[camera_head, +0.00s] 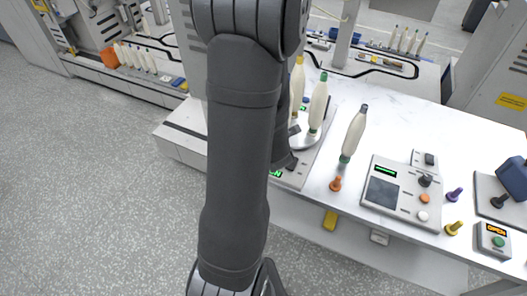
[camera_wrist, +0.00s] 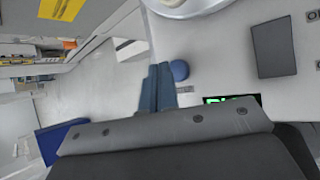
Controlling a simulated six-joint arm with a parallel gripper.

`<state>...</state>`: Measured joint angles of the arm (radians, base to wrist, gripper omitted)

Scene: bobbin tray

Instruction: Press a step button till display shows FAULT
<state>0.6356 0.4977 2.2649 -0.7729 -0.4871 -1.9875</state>
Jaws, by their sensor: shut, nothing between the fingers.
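My gripper (camera_wrist: 158,76) is shut and empty in the wrist view, its two blue-grey fingers side by side. A round blue button (camera_wrist: 179,69) sits on the pale grey panel, just right of the fingertips in the picture; I cannot tell whether they touch. A display with green lettering (camera_wrist: 230,99) shows in the wrist view, its lower part cut off by my gripper body. In the head view this display (camera_head: 276,173) is partly hidden by my arm; only a last letter like N is readable. The button is hidden there.
A white turntable (camera_wrist: 190,6) adjoins the panel; bobbins (camera_head: 318,104) stand on it in the head view. Another bobbin (camera_head: 353,134) stands on the white bench. A control box (camera_head: 400,190) with a screen and knobs and a small box reading OPEN (camera_head: 495,240) are farther right.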

